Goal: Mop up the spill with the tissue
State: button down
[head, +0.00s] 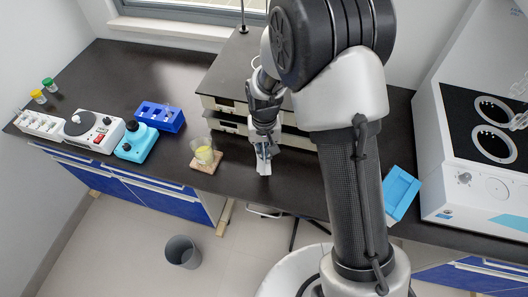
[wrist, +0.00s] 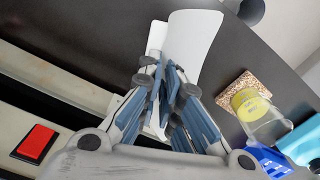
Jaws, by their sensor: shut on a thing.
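My gripper (head: 264,150) is shut on a white tissue (head: 264,167), which hangs below the fingertips just over or on the dark bench; I cannot tell if it touches. In the wrist view the tissue (wrist: 194,42) sticks out flat beyond the closed fingers (wrist: 168,85). I cannot make out a spill on the bench in either view; the gripper and tissue may hide part of the surface.
A blue rack (head: 160,116), teal device (head: 136,142) and hotplate (head: 92,131) stand farther left. A shelf unit (head: 231,78) is behind; a light-blue box (head: 402,190) is right; a bin (head: 182,251) is below.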

jog(key=shift+r+p, duration=2.95)
jog(key=shift+r, duration=1.1)
jog(key=shift+d, duration=0.1)
